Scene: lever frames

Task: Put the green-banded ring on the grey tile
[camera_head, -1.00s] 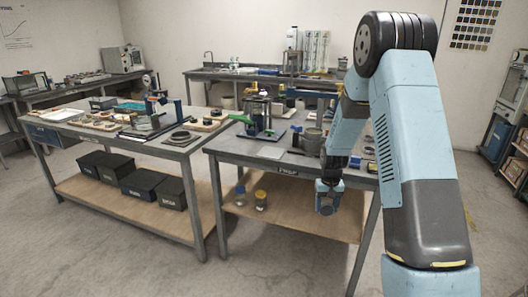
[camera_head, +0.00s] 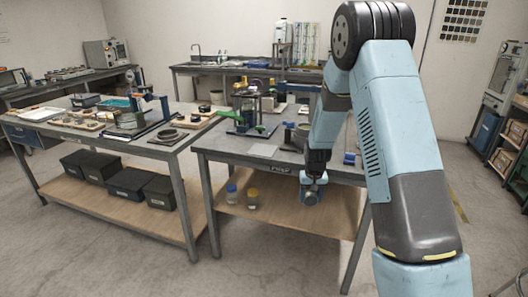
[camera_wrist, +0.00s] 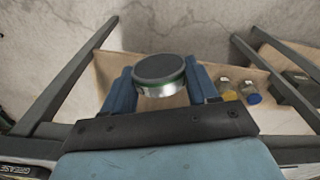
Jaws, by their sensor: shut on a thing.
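The green-banded ring (camera_wrist: 160,72) shows in the wrist view as a round piece with a dark grey face, a thin green band and a silvery rim. My gripper (camera_wrist: 160,88) is shut on it, with one blue finger on each side. In the head view my gripper (camera_head: 312,188) hangs in front of the right-hand table's front edge, below the tabletop. A pale grey square, apparently the grey tile (camera_head: 262,150), lies flat near that table's front edge, up and left of my gripper. It looks bare.
The right-hand table (camera_head: 225,147) carries a green-handled lever device (camera_head: 247,112) behind the tile. Jars, one blue-lidded (camera_head: 231,192) and one yellow-lidded (camera_head: 253,197), stand on its lower shelf. The left table (camera_head: 185,147) is crowded. Open floor lies in front.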

